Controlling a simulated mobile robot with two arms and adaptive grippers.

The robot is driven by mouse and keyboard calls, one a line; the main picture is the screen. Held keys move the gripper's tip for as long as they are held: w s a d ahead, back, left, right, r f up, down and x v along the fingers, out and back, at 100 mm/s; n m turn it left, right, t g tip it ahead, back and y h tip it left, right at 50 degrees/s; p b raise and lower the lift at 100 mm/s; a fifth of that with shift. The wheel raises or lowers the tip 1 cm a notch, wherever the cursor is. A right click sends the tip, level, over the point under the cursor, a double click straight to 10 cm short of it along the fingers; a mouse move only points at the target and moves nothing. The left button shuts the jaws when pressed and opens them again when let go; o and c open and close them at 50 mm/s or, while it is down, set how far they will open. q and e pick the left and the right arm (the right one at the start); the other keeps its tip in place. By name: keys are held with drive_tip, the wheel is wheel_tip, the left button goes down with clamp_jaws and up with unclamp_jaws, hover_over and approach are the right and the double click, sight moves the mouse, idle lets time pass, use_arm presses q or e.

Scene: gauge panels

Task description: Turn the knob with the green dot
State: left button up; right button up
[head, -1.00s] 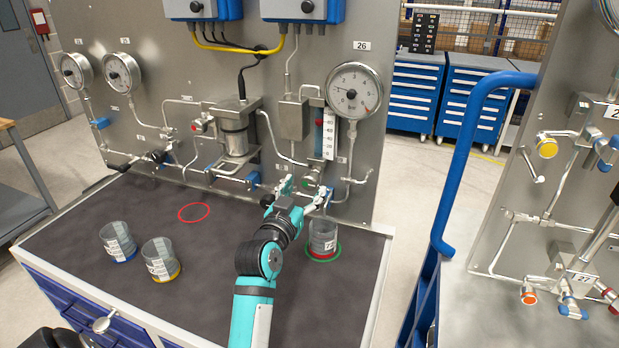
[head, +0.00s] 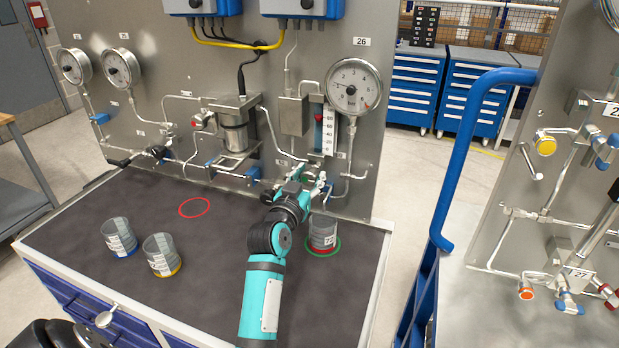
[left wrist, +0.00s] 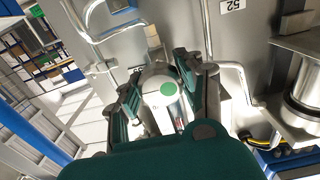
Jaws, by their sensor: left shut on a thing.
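The knob with the green dot (left wrist: 168,89) is in the middle of the left wrist view, a pale round knob with the dot on its face. My left gripper (left wrist: 160,84) has a finger on each side of it and is shut on it. In the head view my left gripper (head: 312,183) is at the lower part of the grey panel (head: 385,60), below the large gauge (head: 354,87). There the gripper and pipework largely hide the knob. My right gripper is not in view.
A clear cup with a red base (head: 322,232) stands in a green ring just right of my left gripper. Two more cups, blue-based (head: 119,238) and yellow-based (head: 162,255), stand at the left. The red ring (head: 194,208) is empty. Pipes and valves crowd the panel.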

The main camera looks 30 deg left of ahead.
use_arm(q)
drive_tip(key=shift+c, duration=1)
drive_tip(key=n+p, duration=0.3)
drive_tip(key=shift+r, duration=0.25)
drive_tip(key=shift+n, duration=0.6)
drive_tip(key=shift+f+n+p, duration=0.2)
drive_tip(key=shift+n+p, duration=0.2)
drive_tip(key=shift+n, duration=0.2)
drive_tip(key=o, duration=1.2)
drive_tip(key=shift+s, duration=0.1)
